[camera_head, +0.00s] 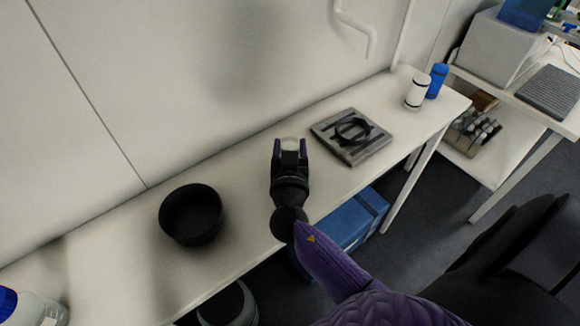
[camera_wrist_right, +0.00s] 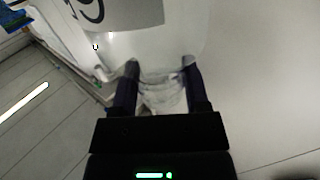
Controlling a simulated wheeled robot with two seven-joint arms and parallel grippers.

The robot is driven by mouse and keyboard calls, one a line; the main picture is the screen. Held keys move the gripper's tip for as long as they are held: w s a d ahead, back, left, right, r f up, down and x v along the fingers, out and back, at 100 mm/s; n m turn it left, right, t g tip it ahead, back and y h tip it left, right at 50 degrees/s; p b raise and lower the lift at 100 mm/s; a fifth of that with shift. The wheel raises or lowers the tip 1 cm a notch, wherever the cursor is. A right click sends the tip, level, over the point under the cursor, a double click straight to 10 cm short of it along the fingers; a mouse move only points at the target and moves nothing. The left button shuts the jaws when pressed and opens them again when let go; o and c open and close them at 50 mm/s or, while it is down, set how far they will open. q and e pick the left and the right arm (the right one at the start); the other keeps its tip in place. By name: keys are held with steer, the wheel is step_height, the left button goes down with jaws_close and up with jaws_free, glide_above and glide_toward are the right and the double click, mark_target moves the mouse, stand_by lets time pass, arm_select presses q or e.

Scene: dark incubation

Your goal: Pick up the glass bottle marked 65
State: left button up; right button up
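A clear glass vessel (camera_head: 290,140), likely the glass bottle, shows as a faint pale rim at the tips of my right gripper (camera_head: 290,148). In the right wrist view the clear glass (camera_wrist_right: 162,92) lies between the two dark fingers of my right gripper (camera_wrist_right: 160,64) and fills most of the gap. I cannot tell whether the fingers press on it or only stand around it. The marking 65 is not readable, and I cannot tell whether the glass rests on the bench. My left gripper is not in view.
A black bowl (camera_head: 191,214) stands left on the white bench (camera_head: 250,222). A grey plate with a black ring (camera_head: 352,136) lies right of the gripper. White (camera_head: 418,91) and blue (camera_head: 437,80) containers stand at the far right end. A blue-capped bottle (camera_head: 40,308) is lower left. The wall is close behind.

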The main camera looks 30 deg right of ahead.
jaws_close()
